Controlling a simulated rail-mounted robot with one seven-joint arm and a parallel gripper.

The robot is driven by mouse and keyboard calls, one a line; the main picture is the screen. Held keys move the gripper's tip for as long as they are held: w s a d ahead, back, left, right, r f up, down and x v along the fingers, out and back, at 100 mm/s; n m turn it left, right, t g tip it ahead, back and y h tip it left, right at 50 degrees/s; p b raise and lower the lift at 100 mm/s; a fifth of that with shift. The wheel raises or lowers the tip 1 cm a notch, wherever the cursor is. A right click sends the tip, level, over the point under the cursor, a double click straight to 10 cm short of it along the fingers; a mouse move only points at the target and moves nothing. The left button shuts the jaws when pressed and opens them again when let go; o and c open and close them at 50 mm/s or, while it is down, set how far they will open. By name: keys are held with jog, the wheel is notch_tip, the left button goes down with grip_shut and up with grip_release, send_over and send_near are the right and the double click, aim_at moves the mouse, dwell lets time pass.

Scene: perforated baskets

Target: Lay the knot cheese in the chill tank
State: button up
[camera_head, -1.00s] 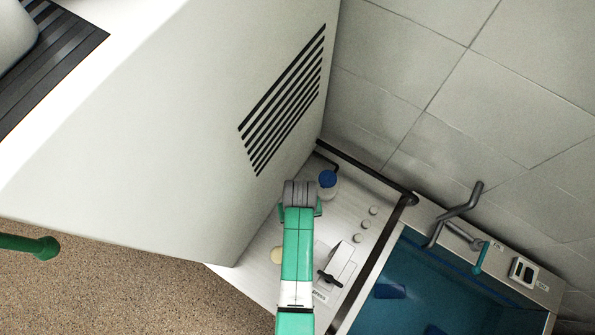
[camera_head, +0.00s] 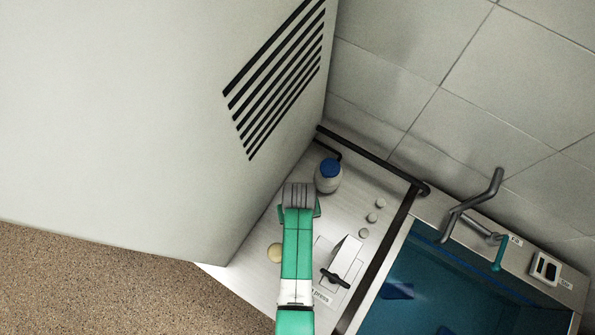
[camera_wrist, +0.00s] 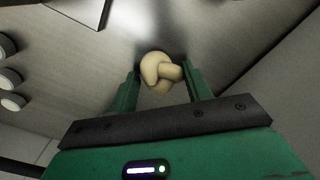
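The knot cheese (camera_wrist: 161,70) is a pale cream, knotted lump on the grey metal counter, seen in the wrist view. My gripper's fingers are hidden under the arm there. The chill tank (camera_head: 440,290) is the blue-filled basin at the lower right, with dark blue shapes in it.
A white bottle with a blue cap (camera_head: 328,176) stands at the counter's back. A press (camera_head: 345,265) with a dark handle and several round knobs (camera_head: 371,217) lie between my arm and the tank. A tall white cabinet (camera_head: 150,120) bounds the left. A grey tap (camera_head: 475,210) rises behind the tank.

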jog(key=shift+c, duration=1.1)
jog(key=shift+r, duration=0.1)
notch_tip(320, 180, up, 13)
jog(key=p, duration=1)
